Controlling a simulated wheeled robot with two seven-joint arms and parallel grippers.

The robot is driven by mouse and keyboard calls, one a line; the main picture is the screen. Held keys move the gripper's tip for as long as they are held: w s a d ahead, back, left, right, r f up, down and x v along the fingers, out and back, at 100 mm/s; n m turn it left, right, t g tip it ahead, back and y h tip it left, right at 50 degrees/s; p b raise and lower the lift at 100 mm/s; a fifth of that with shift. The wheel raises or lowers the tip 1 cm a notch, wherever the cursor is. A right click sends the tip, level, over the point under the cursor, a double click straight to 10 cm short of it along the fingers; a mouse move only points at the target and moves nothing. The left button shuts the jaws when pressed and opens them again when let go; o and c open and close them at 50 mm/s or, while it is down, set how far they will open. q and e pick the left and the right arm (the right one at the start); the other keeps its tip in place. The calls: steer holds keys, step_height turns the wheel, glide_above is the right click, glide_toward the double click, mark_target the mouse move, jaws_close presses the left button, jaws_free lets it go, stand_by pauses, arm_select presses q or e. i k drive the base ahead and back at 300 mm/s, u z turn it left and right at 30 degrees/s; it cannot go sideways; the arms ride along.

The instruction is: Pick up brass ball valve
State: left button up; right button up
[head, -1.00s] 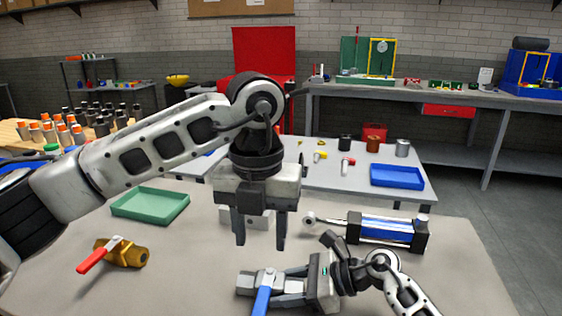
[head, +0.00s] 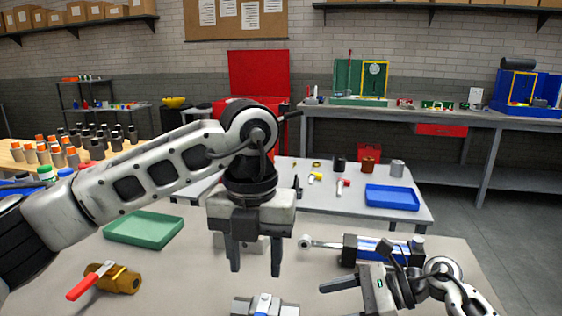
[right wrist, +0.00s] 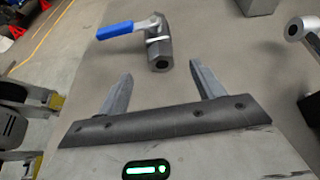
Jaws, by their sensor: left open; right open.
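The brass ball valve (head: 122,280) with a red lever handle lies on the near table at the left of the head view. My left gripper (head: 255,270) is open and empty, pointing down well to the right of it. My right gripper (head: 345,286) is at the lower right, far from the brass valve. In the right wrist view my right gripper (right wrist: 160,78) is open and empty. Just beyond its fingertips is a steel valve (right wrist: 160,50) with a blue handle, apart from the fingers; it also shows at the bottom edge of the head view (head: 264,306).
A green tray (head: 144,230) lies behind the brass valve. A blue-and-black cylinder (head: 365,250) with a rod lies at the right, beside my right gripper. A grey block (head: 240,245) is behind my left gripper. The table between the brass valve and my left gripper is clear.

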mark_target(117, 279)
steer(key=k, duration=1)
